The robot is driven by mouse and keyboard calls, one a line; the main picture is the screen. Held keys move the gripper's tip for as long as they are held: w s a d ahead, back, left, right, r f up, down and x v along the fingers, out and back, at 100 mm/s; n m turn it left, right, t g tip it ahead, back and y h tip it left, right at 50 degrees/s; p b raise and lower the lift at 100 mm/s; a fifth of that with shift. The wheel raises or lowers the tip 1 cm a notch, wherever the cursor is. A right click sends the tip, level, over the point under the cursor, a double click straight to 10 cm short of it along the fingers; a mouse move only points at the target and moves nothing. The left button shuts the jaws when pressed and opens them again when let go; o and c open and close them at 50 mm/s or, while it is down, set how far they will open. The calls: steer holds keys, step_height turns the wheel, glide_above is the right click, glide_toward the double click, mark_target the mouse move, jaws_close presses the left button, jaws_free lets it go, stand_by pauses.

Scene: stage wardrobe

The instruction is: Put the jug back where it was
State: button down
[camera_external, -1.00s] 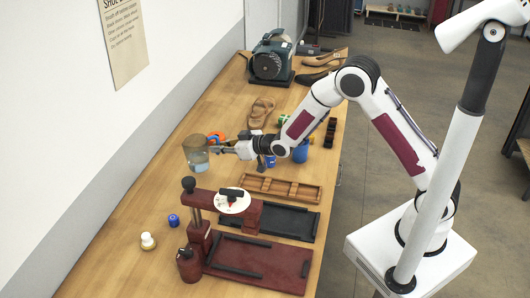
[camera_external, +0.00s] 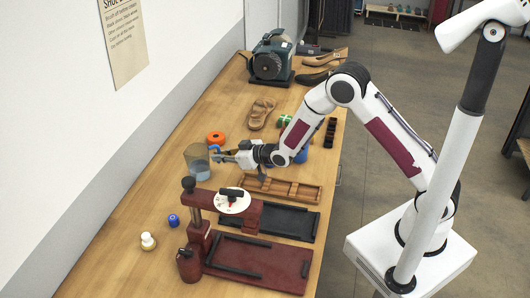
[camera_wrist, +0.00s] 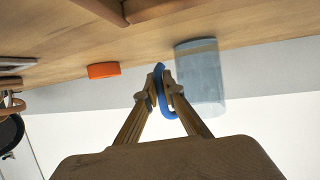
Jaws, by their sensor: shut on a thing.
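The jug (camera_external: 198,162) is a see-through grey-blue vessel with a blue handle. It appears upright at the left side of the workbench, beyond the dark red press. My gripper (camera_external: 222,154) is at its right side. In the wrist view my gripper (camera_wrist: 160,88) is shut on the blue handle, and the jug body (camera_wrist: 200,80) is just right of the fingers. I cannot tell whether the jug's base touches the bench.
An orange ring (camera_external: 215,138) lies close behind the jug. The dark red press (camera_external: 195,225) stands in front, with a wooden divided tray (camera_external: 252,195) to the right. A sandal (camera_external: 261,113) lies farther back. Bench left of the press is mostly clear.

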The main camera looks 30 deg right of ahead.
steer(key=c, duration=2.2)
jaws_free()
steer(key=shift+r, duration=0.15)
steer(key=shift+v, duration=6)
steer(key=shift+d, duration=0.1)
